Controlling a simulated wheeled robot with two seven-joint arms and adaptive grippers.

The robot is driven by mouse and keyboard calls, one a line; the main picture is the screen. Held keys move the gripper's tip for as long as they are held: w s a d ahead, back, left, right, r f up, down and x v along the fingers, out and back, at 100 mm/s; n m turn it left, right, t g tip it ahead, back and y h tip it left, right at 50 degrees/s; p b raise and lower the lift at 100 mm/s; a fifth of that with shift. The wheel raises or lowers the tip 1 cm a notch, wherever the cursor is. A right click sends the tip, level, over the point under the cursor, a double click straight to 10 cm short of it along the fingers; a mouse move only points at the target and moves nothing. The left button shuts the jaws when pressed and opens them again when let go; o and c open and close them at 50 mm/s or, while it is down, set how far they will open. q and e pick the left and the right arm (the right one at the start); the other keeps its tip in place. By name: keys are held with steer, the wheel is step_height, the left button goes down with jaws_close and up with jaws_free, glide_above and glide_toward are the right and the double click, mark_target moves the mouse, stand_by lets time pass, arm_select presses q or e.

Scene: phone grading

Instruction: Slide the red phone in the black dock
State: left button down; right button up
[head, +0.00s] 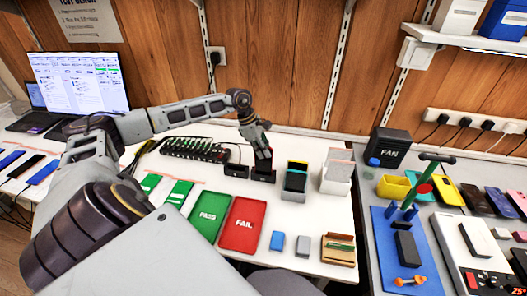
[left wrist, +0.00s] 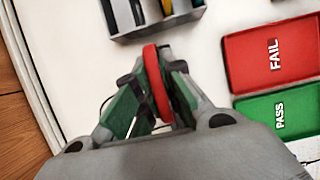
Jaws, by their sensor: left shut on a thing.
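My left gripper (head: 262,150) reaches over the white table and points down just above a black dock (head: 264,175). In the left wrist view, the gripper's green-lined fingers (left wrist: 158,95) are shut on the red phone (left wrist: 155,80), seen nearly edge-on between them. In the head view, the phone is mostly hidden by the gripper, and I cannot tell whether it touches the dock. The dock is not clear in the left wrist view. My right gripper is not in view.
A similar black block (head: 236,171) stands left of the dock and a slotted holder (head: 296,180) stands to its right. The green PASS tray (head: 205,228) and red FAIL tray (head: 243,238) lie in front. A power strip (head: 190,148) with cables lies behind to the left.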

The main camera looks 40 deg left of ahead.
arm_select(q)
steer(key=shift+f+b, duration=0.55)
steer(key=shift+f, duration=0.15)
stand_by(0.5)
steer(key=c, duration=1.5)
jaws_free()
steer(key=shift+o, duration=0.2)
steer(key=shift+r, duration=0.1)
steer(key=shift+r+p, duration=1.1)
steer(key=shift+r, duration=1)
steer(key=shift+r+p, duration=0.65)
steer(key=shift+r, duration=0.7)
